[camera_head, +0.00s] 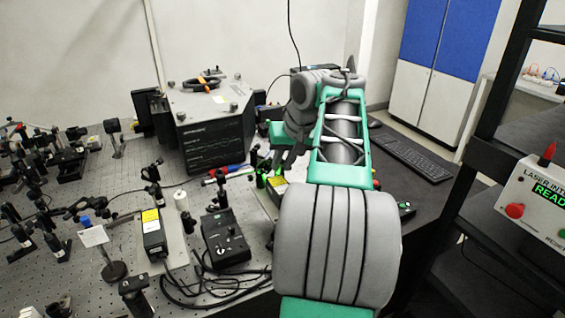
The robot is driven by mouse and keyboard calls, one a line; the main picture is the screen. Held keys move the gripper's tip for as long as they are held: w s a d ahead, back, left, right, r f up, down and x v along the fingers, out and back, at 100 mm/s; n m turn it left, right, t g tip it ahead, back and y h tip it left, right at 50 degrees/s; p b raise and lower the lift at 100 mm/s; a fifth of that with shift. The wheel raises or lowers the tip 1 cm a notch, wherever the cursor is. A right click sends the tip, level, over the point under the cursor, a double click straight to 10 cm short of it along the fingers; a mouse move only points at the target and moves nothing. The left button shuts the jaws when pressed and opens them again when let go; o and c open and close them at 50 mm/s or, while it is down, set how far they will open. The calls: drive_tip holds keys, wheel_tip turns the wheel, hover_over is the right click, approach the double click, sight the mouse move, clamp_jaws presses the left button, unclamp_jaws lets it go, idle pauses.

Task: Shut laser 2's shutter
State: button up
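My gripper (284,158) is at the end of my green and grey arm, over the right part of the bench. Its dark fingers point down at a laser unit (278,186) with a yellow label and a green glow beside it. My arm hides part of this unit, and I cannot tell whether the fingers touch it. A second black laser box (153,230) with a yellow label lies on a pale plate further left. I cannot read which unit is laser 2, and no shutter can be made out clearly.
A black controller box (226,238) with cables stands left of my arm. A large instrument (215,140) stands behind. Optics mounts crowd the left of the perforated bench (190,290). A keyboard (412,157) lies at the right. An interlock box (540,200) reads READY.

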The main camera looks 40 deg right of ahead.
clamp_jaws()
drive_tip(key=b, duration=0.2)
drive_tip(key=f+b, duration=0.1)
drive_tip(key=b, duration=0.1)
drive_tip(key=shift+w+a+h, duration=0.15)
drive_tip(key=shift+a+h, duration=0.1)
drive_tip(key=shift+h, duration=0.15)
drive_tip(key=b, duration=0.4)
drive_tip(key=shift+a+h, duration=0.15)
drive_tip(key=shift+h, duration=0.25)
drive_tip(key=shift+a+r+n+b, duration=0.15)
drive_tip(key=shift+r+n+b, duration=0.15)
drive_tip(key=shift+b, duration=0.45)
drive_tip(key=shift+r, duration=0.2)
drive_tip(key=shift+g, duration=0.3)
